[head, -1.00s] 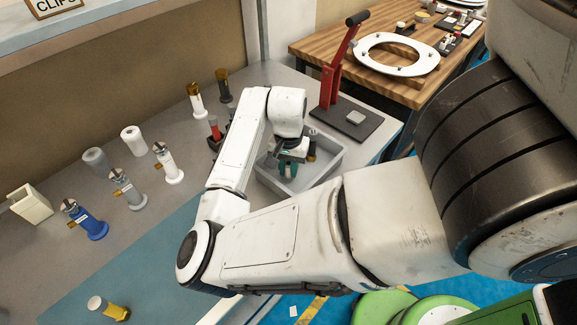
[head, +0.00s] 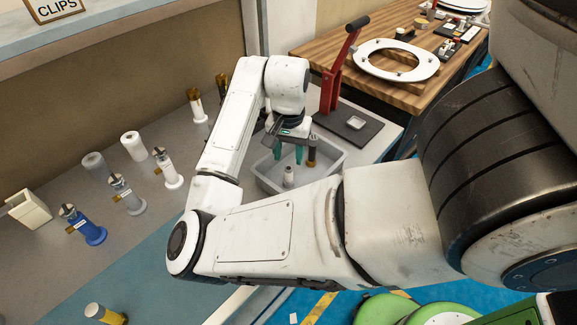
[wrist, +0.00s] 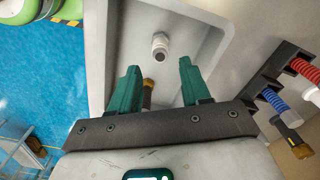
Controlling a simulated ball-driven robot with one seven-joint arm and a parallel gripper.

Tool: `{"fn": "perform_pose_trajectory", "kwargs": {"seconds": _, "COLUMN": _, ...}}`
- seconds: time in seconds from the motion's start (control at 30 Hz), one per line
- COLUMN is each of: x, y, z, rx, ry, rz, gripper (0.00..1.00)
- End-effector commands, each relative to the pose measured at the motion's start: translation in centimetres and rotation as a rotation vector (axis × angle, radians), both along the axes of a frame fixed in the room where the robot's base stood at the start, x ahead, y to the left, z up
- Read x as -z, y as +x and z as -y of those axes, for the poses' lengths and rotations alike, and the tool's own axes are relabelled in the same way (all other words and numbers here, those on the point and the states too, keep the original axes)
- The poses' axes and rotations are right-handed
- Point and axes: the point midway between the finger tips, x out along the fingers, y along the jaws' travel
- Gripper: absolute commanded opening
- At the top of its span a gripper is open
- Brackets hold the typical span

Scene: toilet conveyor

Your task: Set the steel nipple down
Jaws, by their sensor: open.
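The steel nipple (head: 288,177) is a short pale metal fitting in the grey tray (head: 333,170). In the wrist view the nipple (wrist: 160,45) shows on the tray floor, beyond my fingertips and apart from them. My gripper (head: 288,154) is above the tray with its two teal fingers spread and nothing between them. In the wrist view my gripper (wrist: 159,66) is also open and empty. A dark piece with a brass-coloured part (head: 311,150) is near the tray's far side, partly hidden by my gripper.
A red lever press (head: 335,85) stands behind the tray. Several fittings on stands, including a blue one (head: 88,229), are at the left. In the wrist view a dark rack (wrist: 270,85) with red and blue coiled parts is beside the tray.

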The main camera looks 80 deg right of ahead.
Motion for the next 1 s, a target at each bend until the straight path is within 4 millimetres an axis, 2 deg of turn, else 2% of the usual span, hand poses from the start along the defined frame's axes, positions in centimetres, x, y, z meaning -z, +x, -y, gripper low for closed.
{"fn": "perform_pose_trajectory", "kwargs": {"seconds": 0.13, "x": -2.7, "y": 0.1, "z": 0.0, "rx": 0.001, "ry": -0.001, "rz": 0.003, "gripper": 0.47}}
{"fn": "perform_pose_trajectory", "kwargs": {"seconds": 0.3, "x": -4.1, "y": 0.0, "z": 0.0, "rx": 0.001, "ry": 0.0, "rz": 0.002, "gripper": 0.47}}
{"fn": "perform_pose_trajectory", "kwargs": {"seconds": 1.0, "x": -4.4, "y": 0.0, "z": 0.0, "rx": 0.0, "ry": 0.0, "rz": 0.0, "gripper": 0.47}}
